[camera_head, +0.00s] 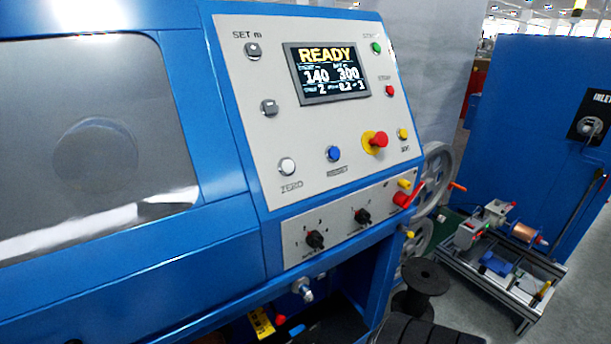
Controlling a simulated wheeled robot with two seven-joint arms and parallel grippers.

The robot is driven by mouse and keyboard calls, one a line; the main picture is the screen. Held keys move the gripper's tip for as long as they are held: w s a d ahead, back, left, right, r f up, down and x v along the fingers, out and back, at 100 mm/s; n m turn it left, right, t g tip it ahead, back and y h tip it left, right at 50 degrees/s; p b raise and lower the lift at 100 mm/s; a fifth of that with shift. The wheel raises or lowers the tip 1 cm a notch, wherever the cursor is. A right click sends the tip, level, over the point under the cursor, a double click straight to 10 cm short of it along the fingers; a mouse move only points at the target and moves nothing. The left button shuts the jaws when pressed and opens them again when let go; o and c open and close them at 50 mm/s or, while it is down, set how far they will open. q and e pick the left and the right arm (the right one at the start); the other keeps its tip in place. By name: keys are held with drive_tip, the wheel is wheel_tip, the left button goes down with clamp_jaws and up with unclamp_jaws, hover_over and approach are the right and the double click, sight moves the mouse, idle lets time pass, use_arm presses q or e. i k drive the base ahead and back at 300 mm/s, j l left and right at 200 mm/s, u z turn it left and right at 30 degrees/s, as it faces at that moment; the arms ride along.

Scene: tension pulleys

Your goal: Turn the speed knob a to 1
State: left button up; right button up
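Two black rotary knobs with red marks sit on the lower grey strip of the blue machine's panel. The left knob (315,239) has small position marks around it, and the right knob (362,216) sits a little higher in the picture. The lettering under both is too small to read, so I cannot tell which is speed knob a or which number either points to. A display (328,73) above reads READY, with 140 and 300 below. Neither of my grippers is in view, and nothing touches the knobs.
A red emergency button (379,140) on a yellow base and several coloured push buttons are above the knobs. A red lever (409,196) sticks out at the strip's right end. A metal fitting (303,289) protrudes below.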

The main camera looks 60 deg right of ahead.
sight(314, 239)
drive_tip(key=z, duration=2.15)
